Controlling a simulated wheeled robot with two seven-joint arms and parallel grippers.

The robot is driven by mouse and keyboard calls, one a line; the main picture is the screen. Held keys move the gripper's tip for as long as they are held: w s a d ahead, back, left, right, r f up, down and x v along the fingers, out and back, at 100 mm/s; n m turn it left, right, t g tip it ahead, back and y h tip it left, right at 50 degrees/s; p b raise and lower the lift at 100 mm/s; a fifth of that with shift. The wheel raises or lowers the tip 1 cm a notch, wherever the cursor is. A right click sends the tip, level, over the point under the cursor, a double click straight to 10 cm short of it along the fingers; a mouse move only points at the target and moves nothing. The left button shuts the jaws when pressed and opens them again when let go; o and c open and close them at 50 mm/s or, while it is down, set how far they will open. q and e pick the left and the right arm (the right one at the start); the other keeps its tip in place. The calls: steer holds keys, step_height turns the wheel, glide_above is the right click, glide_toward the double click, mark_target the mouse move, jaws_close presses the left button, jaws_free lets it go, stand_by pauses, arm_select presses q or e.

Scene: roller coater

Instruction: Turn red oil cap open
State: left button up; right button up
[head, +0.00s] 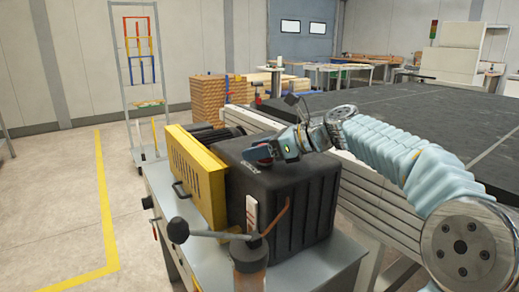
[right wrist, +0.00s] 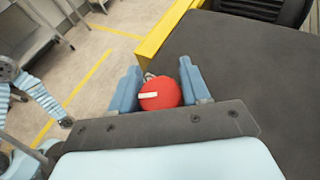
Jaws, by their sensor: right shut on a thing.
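The red oil cap (right wrist: 160,94) is round with a white mark and sits on top of the black machine housing (head: 310,178). In the head view a part of the red cap (head: 258,153) shows beside my right gripper (head: 268,150). In the right wrist view the blue fingers of my right gripper (right wrist: 162,88) stand on both sides of the cap, shut on it. The cap's lower edge is hidden by the gripper body. My left gripper does not show in the head view.
A yellow guard (head: 196,172) stands on the left of the housing. A lever with a black knob (head: 178,230) is in front. A large dark table (head: 400,125) lies behind my right arm.

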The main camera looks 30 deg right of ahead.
steer(key=n+g+y, duration=0.1)
steer(key=n, duration=0.1)
steer(key=n+g+y, duration=0.1)
steer(key=g, duration=0.1)
steer(key=n+g+y, duration=0.2)
steer(key=shift+s+a+n, duration=0.25)
steer(key=shift+n, duration=0.05)
steer(key=shift+s+n+g+y, duration=0.2)
steer(key=shift+n+g+y, duration=0.05)
steer(key=shift+n+g, duration=0.9)
steer(key=shift+s+n+g+y, duration=0.15)
steer(key=shift+n+g+y, duration=0.1)
steer(key=shift+n+g, duration=0.9)
steer(key=shift+r+g, duration=0.1)
steer(key=shift+g, duration=0.2)
steer(key=o, duration=1)
steer(key=shift+c, duration=0.2)
